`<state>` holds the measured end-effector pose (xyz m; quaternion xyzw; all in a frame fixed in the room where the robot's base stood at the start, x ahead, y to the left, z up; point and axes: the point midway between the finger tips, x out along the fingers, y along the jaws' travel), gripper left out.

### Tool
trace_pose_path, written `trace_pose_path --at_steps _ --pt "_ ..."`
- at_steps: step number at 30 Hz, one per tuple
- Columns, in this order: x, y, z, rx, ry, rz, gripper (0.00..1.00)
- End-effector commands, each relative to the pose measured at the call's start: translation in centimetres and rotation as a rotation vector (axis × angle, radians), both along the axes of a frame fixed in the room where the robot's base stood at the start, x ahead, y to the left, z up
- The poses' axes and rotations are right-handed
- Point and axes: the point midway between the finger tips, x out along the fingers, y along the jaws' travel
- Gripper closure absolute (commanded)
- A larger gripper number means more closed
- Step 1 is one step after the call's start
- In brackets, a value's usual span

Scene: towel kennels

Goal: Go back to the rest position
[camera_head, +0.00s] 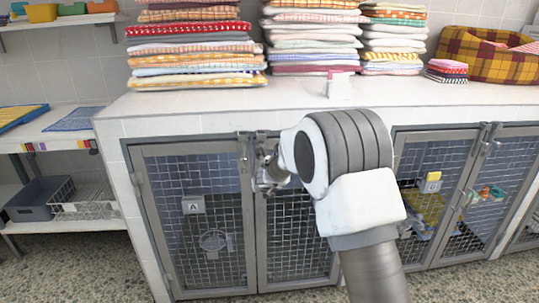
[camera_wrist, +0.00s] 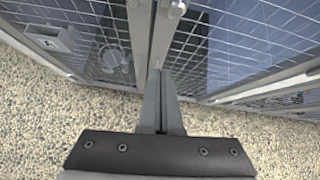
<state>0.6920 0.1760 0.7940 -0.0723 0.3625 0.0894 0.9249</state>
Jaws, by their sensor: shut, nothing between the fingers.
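My gripper (camera_wrist: 156,78) is shut and empty in the wrist view, its fingers together close to the meeting frames of two kennel doors. In the head view my white and grey arm hides much of it, and its end sits by the latch (camera_head: 262,165) between the doors. The left kennel door (camera_head: 200,215) carries a small box marked A (camera_head: 192,204) and looks shut. The door beside it (camera_head: 300,235) is partly hidden behind my arm. I cannot tell whether the fingers touch the frames.
The white counter (camera_head: 220,103) above holds several towel stacks (camera_head: 195,50) and a plaid basket (camera_head: 485,55). Kennels on the right have a yellow tag (camera_head: 432,182). A shelf (camera_head: 60,140) with a grey bin (camera_head: 38,198) stands at left. Pebbled floor (camera_head: 90,270) in front is clear.

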Motion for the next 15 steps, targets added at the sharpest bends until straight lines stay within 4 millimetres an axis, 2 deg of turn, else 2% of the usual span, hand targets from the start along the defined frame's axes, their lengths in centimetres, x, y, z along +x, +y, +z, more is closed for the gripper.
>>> trace_pose_path --at_steps 1,6,11,15 --pt "-0.3 -0.3 2.3 -0.034 -0.035 0.061 1.0" --pt "-2.9 -0.7 9.7 -0.23 -0.17 0.364 1.0" --pt "-7.2 -1.2 15.1 -0.448 -0.282 0.652 1.0" --pt "-12.0 -2.0 18.4 -0.653 -0.36 0.896 1.0"
